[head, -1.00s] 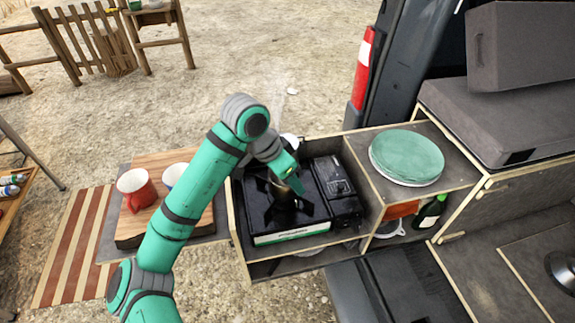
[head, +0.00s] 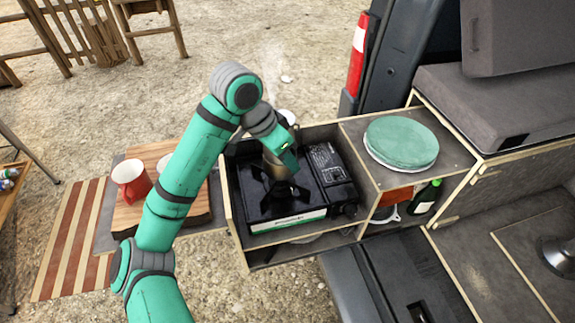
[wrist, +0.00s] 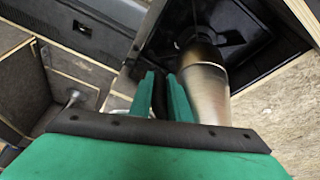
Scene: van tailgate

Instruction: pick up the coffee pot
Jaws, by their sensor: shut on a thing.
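The metal coffee pot (wrist: 207,82) is in the wrist view, just right of my fingers, with the black stove behind it. My gripper (wrist: 160,95) is shut on the pot's dark handle, which shows between the two green fingers. In the head view my gripper (head: 289,166) is over the camping stove (head: 288,218), and part of the coffee pot (head: 270,157) shows beside it. The pot appears raised above the burner. My wrist hides much of the pot there.
The stove sits in a wooden drawer box with raised edges. Stacked green plates (head: 402,142) lie on the shelf to the right, with a green bottle (head: 426,197) below. A red mug (head: 131,182) stands on a wooden board (head: 165,160) at left, behind my arm.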

